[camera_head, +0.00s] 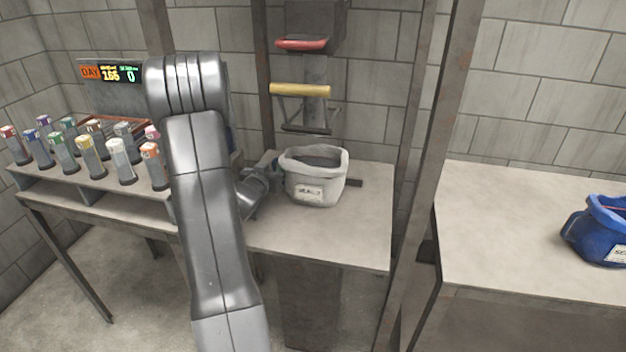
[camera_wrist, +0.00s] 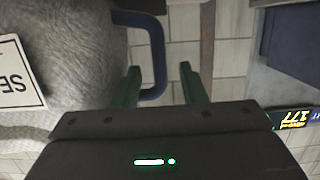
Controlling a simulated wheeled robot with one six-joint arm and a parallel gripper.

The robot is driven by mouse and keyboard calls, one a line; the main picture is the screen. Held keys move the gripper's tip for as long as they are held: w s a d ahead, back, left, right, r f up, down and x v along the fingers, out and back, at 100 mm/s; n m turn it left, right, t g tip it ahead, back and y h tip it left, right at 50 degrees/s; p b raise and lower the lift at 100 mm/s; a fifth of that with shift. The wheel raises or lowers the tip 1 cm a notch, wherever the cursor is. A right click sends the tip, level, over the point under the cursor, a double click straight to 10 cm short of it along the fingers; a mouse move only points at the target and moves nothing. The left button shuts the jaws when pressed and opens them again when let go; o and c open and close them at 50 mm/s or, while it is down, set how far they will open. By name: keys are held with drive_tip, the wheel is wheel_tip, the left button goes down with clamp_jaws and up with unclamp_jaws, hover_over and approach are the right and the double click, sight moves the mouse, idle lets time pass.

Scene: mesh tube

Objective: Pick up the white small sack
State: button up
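The white small sack (camera_head: 316,180), a grey-white open-topped bag with a white label on its front, stands upright on the middle table. My gripper (camera_head: 271,165) is at the sack's left side, partly hidden by my arm in the head view. In the wrist view, the sack's grey cloth (camera_wrist: 75,50) and part of its label fill the left. The two green fingers of my gripper (camera_wrist: 163,84) are apart, with a dark blue handle loop (camera_wrist: 158,50) of the sack reaching between them. Clear space shows between the handle and the right finger.
A blue sack (camera_head: 604,232) stands on the right table (camera_head: 500,220). Several capped tubes (camera_head: 90,158) stand on the left table. Metal posts (camera_head: 432,140) stand between the middle and right tables. Red and yellow handles (camera_head: 300,90) hang behind the white sack.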

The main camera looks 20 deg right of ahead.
clamp_jaws()
drive_tip(key=shift+r, duration=0.15)
idle(1.0)
